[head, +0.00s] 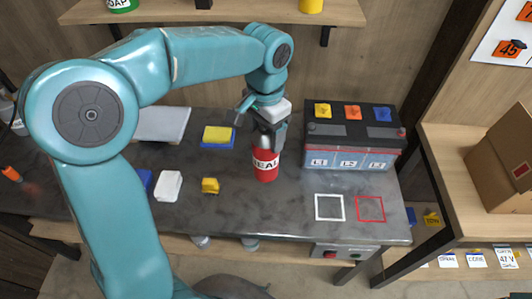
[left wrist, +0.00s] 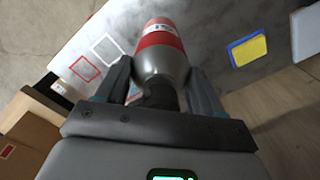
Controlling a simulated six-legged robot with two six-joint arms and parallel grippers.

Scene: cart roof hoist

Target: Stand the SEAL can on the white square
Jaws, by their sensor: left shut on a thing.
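The SEAL can (head: 265,166) is red with a white label band and a grey top. It is upright at the middle of the dark bench, left of the battery; I cannot tell whether its base touches the bench. My left gripper (head: 266,136) comes down from above and is shut on the can's upper part. In the left wrist view, the can (left wrist: 160,50) sits between the two fingers (left wrist: 160,85). The white square (head: 329,207) is an empty outline on the bench, to the right of and nearer than the can. It also shows in the left wrist view (left wrist: 107,50). My right gripper is not in view.
A red square outline (head: 370,209) lies right of the white one. A battery (head: 350,155) with coloured caps stands behind them. A yellow-blue sponge (head: 218,135), a white block (head: 168,185) and a small yellow block (head: 210,186) lie left of the can.

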